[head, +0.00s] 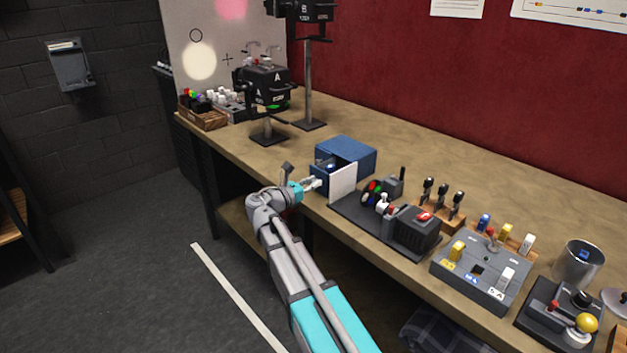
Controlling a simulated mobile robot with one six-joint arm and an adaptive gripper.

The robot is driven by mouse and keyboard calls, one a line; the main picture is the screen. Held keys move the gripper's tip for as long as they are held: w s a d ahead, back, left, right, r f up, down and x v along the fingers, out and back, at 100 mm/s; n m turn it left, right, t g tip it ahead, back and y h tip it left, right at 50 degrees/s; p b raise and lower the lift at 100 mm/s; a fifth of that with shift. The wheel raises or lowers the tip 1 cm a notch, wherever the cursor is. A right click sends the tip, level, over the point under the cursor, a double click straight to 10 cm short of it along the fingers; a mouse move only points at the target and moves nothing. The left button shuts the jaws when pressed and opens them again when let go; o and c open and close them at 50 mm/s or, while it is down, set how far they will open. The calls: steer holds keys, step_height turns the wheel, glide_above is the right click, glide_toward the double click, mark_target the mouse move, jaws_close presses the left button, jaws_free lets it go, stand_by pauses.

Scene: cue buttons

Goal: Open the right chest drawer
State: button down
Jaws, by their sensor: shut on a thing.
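The small blue chest (347,153) stands on the workbench near its front edge. At its front a blue drawer part (320,174) stands out, with a dark opening behind it and a small pale-and-blue thing inside. A flat white panel (343,184) stands upright just right of it; I cannot tell whether it belongs to the chest. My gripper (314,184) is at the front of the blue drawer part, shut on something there. The held part is too small to make out, likely the drawer handle. The panel hides the chest's lower right front.
A grey switch panel (481,272) lies further right. Stage lights on stands (268,130) are behind left. The bench behind the chest is clear.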

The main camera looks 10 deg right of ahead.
steer(key=shift+w+a, duration=0.1)
steer(key=shift+a, duration=0.05)
steer(key=c, duration=0.6)
jaws_free()
steer(key=shift+s+a, duration=0.25)
steer(key=shift+a, duration=0.1)
steer(key=shift+v, duration=5.5)
steer(key=shift+f, duration=0.1)
